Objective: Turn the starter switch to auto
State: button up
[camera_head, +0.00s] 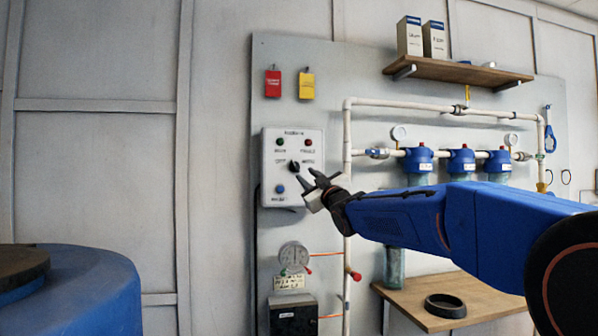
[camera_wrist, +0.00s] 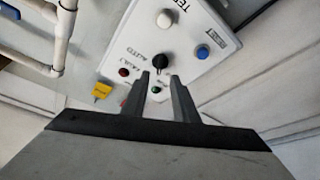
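The starter switch is a black rotary knob (camera_head: 294,166) in the middle of a white control box (camera_head: 293,147) on the wall panel. In the wrist view the knob (camera_wrist: 160,62) lies just beyond my fingertips, with lettering that looks like AUTO beside it. Which way the knob points is too small to tell. My gripper (camera_head: 306,176) is in front of the box, close to the knob on its lower right. In the wrist view its two dark fingers (camera_wrist: 161,80) are apart with nothing between them. I see no clear contact with the knob.
A blue button (camera_head: 280,189) and green and red lamps share the box. Red (camera_head: 273,83) and yellow (camera_head: 306,85) tags hang above. White piping (camera_head: 347,150) runs right of the box to blue filters (camera_head: 419,158). A blue barrel (camera_head: 95,290) stands at lower left.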

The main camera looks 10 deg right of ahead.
aim_at(296, 167)
jog(key=shift+x, duration=3.6)
jog(key=shift+c, duration=0.7)
grip_shut()
